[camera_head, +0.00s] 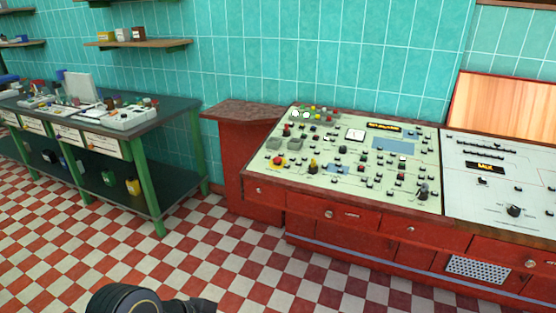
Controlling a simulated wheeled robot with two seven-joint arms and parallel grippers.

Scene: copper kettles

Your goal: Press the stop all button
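A control panel (340,185) with a pale green top stands on a red cabinet in the middle right. It carries many small buttons, knobs and switches. A red button on a yellow base (277,161) sits near its front left corner and looks like an emergency stop. The labels are too small to read, so I cannot tell for sure which one is the stop all button. A dark rounded part of my own arm shows at the bottom edge, left of centre, well short of the panel. Neither gripper's fingers are in view.
A grey panel (510,180) adjoins on the right. A red side counter (245,110) stands at the left end. A green-legged workbench (150,120) with small items is at the left, below a wall shelf (150,44). The checkered floor (215,255) in front is clear.

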